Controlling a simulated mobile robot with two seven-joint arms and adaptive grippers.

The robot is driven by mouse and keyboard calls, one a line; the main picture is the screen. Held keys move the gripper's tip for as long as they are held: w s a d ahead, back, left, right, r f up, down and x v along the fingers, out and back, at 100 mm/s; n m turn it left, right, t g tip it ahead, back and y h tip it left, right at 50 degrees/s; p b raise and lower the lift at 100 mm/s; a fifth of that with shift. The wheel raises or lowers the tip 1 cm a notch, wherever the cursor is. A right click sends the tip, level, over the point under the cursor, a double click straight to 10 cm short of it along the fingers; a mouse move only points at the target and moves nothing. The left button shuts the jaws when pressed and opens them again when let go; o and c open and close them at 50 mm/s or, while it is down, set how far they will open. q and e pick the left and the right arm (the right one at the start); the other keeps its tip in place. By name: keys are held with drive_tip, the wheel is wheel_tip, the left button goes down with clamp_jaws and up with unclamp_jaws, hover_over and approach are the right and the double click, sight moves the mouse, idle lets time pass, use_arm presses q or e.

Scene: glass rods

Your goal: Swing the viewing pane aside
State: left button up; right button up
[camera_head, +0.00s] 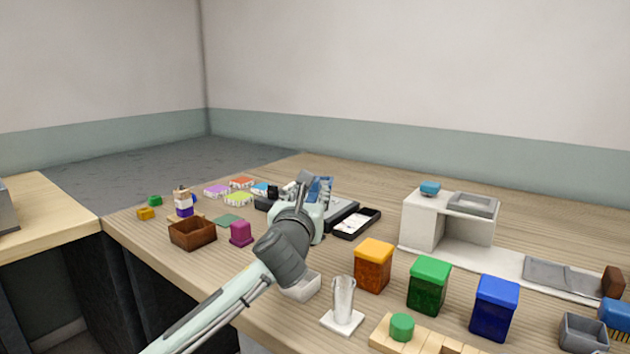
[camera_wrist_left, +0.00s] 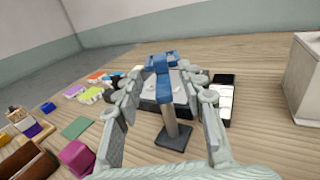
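My left gripper (camera_head: 306,188) is over the middle of the table in the head view, and its fingers (camera_wrist_left: 163,95) stand apart in the wrist view. Between them in the picture is a grey post (camera_wrist_left: 166,100) with a blue top (camera_wrist_left: 161,62) and a dark square foot (camera_wrist_left: 173,137). The blue part (camera_head: 321,190) also shows beside the gripper in the head view. I cannot make out a clear viewing pane or its hinge. I cannot tell whether a finger touches the post. My right gripper is in neither view.
A black tray (camera_head: 357,222) lies right of the gripper. A white raised stand (camera_head: 422,216) is farther right. Orange (camera_head: 373,267), green (camera_head: 428,287) and blue (camera_head: 494,309) lidded boxes and a glass cylinder (camera_head: 343,297) stand in front. A brown box (camera_head: 192,234) and magenta block (camera_head: 241,234) are left.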

sight(313, 193)
use_arm(q)
drive_tip(key=w, duration=0.6)
drive_tip(key=shift+d, duration=0.4)
drive_tip(key=shift+w+d, duration=0.1)
drive_tip(key=shift+w, duration=0.25)
drive_tip(key=shift+c, duration=0.4)
clamp_jaws()
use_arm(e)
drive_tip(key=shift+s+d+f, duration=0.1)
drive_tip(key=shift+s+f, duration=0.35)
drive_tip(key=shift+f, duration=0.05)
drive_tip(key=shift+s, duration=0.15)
